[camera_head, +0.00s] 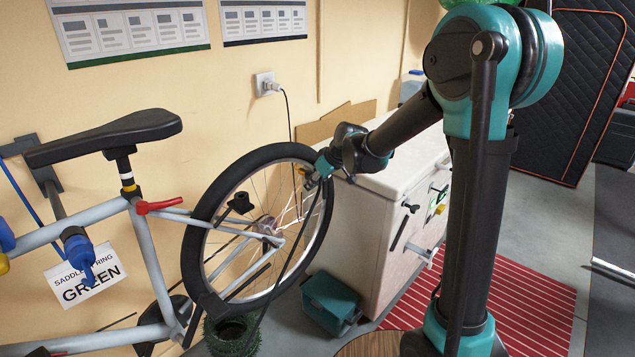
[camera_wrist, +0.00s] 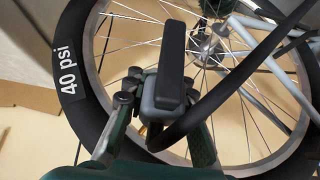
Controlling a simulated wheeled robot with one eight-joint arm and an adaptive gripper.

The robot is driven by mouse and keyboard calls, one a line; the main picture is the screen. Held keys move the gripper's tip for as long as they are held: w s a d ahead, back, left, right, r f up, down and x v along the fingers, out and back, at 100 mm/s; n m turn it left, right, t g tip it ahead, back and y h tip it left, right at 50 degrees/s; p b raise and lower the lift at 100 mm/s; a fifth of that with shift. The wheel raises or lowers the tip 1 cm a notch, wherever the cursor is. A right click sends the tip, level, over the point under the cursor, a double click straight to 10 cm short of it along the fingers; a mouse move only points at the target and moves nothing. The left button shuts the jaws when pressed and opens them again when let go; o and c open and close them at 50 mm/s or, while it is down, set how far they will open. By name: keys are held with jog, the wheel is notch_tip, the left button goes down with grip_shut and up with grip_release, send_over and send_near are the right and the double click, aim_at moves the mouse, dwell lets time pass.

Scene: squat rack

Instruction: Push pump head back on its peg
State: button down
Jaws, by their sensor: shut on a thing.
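My gripper (camera_head: 324,166) is at the right edge of the bicycle's rear wheel, beside the white cabinet. In the wrist view, my gripper (camera_wrist: 163,112) has its fingers shut on both sides of the pump head (camera_wrist: 168,75), a grey-black body with a long dark lever on top. A thick black hose (camera_wrist: 225,93) curves away from it. In the head view the hose (camera_head: 290,265) hangs from my gripper to the floor. The wheel's tyre, marked "40 psi" (camera_wrist: 69,80), lies behind the pump head. I cannot tell which fitting is the peg.
The white cabinet (camera_head: 376,235) has several dark fittings on its side. A teal box (camera_head: 331,303) and a dark green round object (camera_head: 232,336) stand on the floor. The bicycle frame (camera_head: 150,240) fills the left. A red striped mat (camera_head: 530,300) lies right.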

aim_at(326, 196)
jog(key=shift+s+d, duration=0.25)
jog(key=shift+d, duration=0.1)
dwell(0.3)
jog(key=shift+s+d, duration=1)
jog(key=shift+d, duration=0.25)
jog(key=shift+s+d, duration=0.95)
jog(key=shift+d, duration=0.3)
